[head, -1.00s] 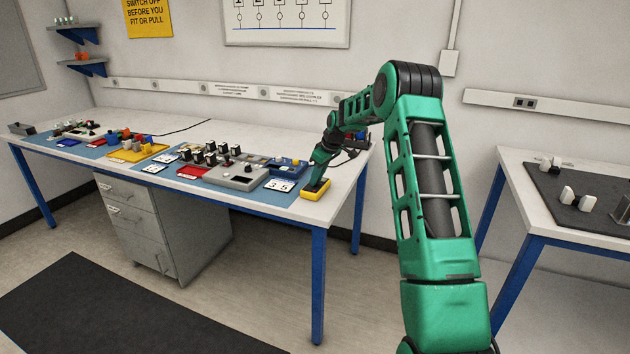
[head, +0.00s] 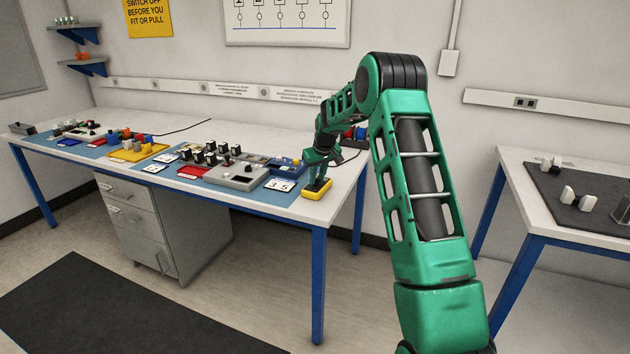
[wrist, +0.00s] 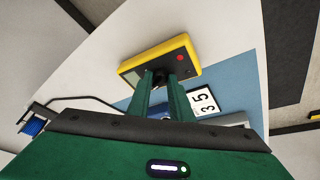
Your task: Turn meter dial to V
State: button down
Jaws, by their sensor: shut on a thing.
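The yellow meter (head: 318,193) lies near the front right edge of the white bench. In the wrist view the meter (wrist: 183,50) shows a red spot at one end and a pale display at the other. My gripper (head: 316,180) is over the meter from above. In the wrist view my gripper (wrist: 165,78) has its two green fingers close together on the dark dial (wrist: 160,76) at the meter's middle. The fingers hide most of the dial, so its pointer and the V mark cannot be read.
A white card reading 3 5 (head: 281,185) lies beside the meter on the blue mat. A grey box with knobs (head: 236,175) and a blue device (head: 288,166) stand to the left. A dark cable (wrist: 80,100) runs nearby.

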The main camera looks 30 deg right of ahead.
jog(key=shift+a+m+h, duration=0.2)
jog(key=shift+m+h, duration=0.4)
jog(key=shift+m, duration=1)
jog(key=c, duration=1.6)
grip_release()
jog(key=shift+r, duration=0.1)
jog(key=shift+w+v, duration=0.1)
jog(key=shift+v, duration=2.5)
jog(key=shift+w+v, duration=0.15)
jog(key=shift+v, duration=2.45)
jog(key=shift+r, duration=0.1)
